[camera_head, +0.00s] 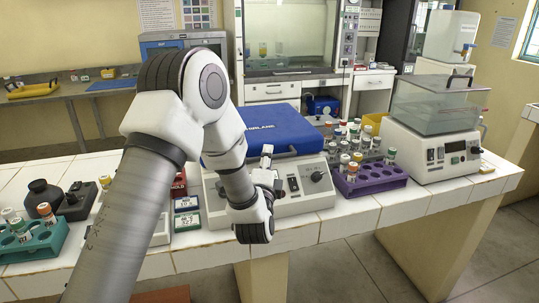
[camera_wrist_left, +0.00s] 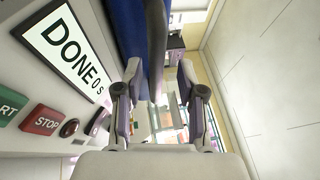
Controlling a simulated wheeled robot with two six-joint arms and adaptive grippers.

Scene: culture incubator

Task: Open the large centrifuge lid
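The large centrifuge (camera_head: 317,200) stands on the white tiled bench with its blue lid (camera_head: 265,131) down. The lid also shows as a blue strip in the left wrist view (camera_wrist_left: 127,30). My left gripper (camera_head: 266,155) is at the centrifuge's front, by the lid's front edge, partly hidden by my own arm. In the left wrist view its fingers (camera_wrist_left: 158,78) are apart, with a dark bar-like part (camera_wrist_left: 156,45) ahead between them; contact cannot be told. The display (camera_wrist_left: 66,40) reads DONE 0 s, above a red STOP button (camera_wrist_left: 41,119). My right gripper is not in view.
A purple tube rack (camera_head: 372,184) stands just right of the centrifuge, with a clear-topped water bath (camera_head: 432,150) beyond. A teal rack (camera_head: 40,243) and a dark bottle (camera_head: 43,197) are at the left.

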